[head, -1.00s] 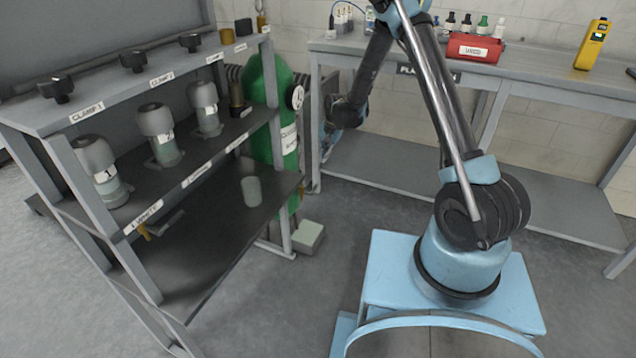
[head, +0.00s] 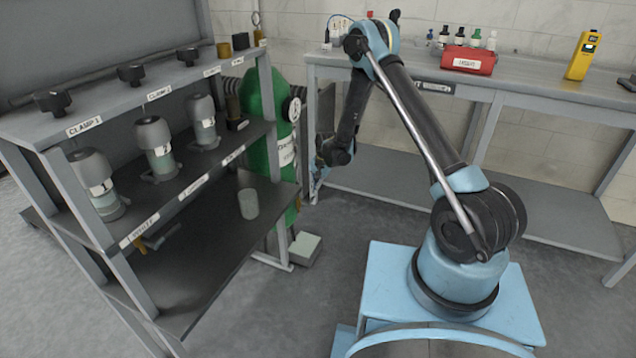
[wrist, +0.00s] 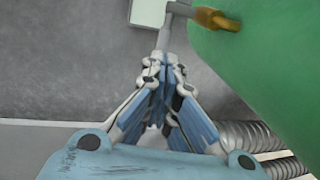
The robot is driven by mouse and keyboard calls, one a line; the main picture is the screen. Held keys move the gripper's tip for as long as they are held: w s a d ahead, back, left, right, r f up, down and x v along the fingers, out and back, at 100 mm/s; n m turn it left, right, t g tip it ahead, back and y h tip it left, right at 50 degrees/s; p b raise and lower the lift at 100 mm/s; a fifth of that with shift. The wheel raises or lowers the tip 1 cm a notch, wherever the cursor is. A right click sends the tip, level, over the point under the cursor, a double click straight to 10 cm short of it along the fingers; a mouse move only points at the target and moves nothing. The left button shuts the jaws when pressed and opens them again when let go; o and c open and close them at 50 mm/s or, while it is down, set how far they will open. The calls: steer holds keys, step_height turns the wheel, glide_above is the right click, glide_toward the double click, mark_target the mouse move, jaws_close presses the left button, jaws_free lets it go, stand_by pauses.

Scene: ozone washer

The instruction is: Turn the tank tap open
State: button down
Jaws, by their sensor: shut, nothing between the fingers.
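The tank is a green cylinder (head: 261,125) with a round gauge, standing behind the right end of the shelf rack. In the wrist view its green wall (wrist: 270,50) fills the upper right. In the head view the tap cannot be made out. My gripper (wrist: 167,57) is shut and empty, its tips just below the grey handle. I cannot tell whether they touch it. In the head view my gripper (head: 321,168) is small, right of the tank.
The rack (head: 150,100) with clamps and bottles stands left of the tank. A workbench (head: 520,90) with a red box (head: 468,60) and yellow meter (head: 583,55) is at right. A pale block (head: 304,249) lies on the floor. A ribbed hose (wrist: 250,137) runs near my gripper.

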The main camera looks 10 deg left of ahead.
steer(key=shift+a+f, duration=0.15)
steer(key=shift+f, duration=0.65)
steer(key=shift+a+f, duration=0.15)
steer(key=shift+f, duration=0.65)
steer(key=shift+a+f, duration=0.1)
steer(key=shift+a, duration=0.05)
